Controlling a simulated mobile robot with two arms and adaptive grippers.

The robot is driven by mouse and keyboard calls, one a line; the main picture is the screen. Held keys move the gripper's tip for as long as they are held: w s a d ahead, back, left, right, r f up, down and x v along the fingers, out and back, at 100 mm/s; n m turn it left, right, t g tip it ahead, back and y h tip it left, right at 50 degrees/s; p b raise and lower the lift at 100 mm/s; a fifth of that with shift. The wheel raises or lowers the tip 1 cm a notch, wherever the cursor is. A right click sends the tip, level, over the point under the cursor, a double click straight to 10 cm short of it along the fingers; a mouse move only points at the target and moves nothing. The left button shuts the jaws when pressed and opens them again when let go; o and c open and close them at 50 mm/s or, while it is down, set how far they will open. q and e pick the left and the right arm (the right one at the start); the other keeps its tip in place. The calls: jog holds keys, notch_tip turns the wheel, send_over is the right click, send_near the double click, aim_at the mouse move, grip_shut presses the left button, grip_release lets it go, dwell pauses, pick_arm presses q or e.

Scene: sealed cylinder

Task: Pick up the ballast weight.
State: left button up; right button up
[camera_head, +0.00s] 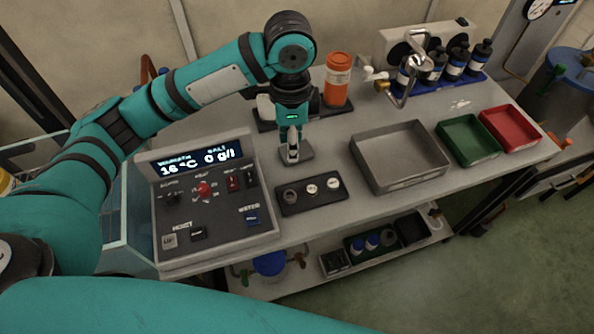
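A small black holder (293,208) lies on the table right of the control panel. It holds three small round pieces: a dull grey one (290,196) at left, a pale one (312,189) in the middle and another pale one (333,184) at right. These look like weights, but I cannot tell which is the ballast weight. My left gripper (292,150) points down behind the holder, apart from it. Its fingers look close together over a small grey piece; I cannot tell whether they grip it. My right gripper is out of view.
The control panel (215,205) reads 16 °C and 0 g/l. A grey tray (400,184), a green tray (470,165) and a red tray (510,145) stand at right. An orange-capped cylinder (338,80) stands behind my gripper. Dark bottles (480,58) stand at the back. A lower shelf holds more parts.

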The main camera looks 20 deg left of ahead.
pick_arm(q)
notch_tip(320, 180, down, 4)
jog(key=s, duration=0.3)
send_over(290, 195)
jog(key=f, duration=0.3)
jog(key=f+p, duration=0.1)
jog(key=f, duration=0.2)
jog(key=shift+w+d+f, duration=0.1)
jog(key=shift+w+f, duration=0.1)
jog(key=shift+f, duration=0.15)
jog(key=shift+s+f, duration=0.2)
jog(key=shift+f, duration=0.55)
notch_tip(290, 195, down, 4)
jog(key=shift+f+p, duration=0.2)
jog(key=shift+p, duration=0.3)
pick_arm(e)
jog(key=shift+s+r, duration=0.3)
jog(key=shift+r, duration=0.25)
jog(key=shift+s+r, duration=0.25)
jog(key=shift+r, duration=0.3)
pick_arm(q)
jog(key=shift+c, duration=0.2)
grip_shut()
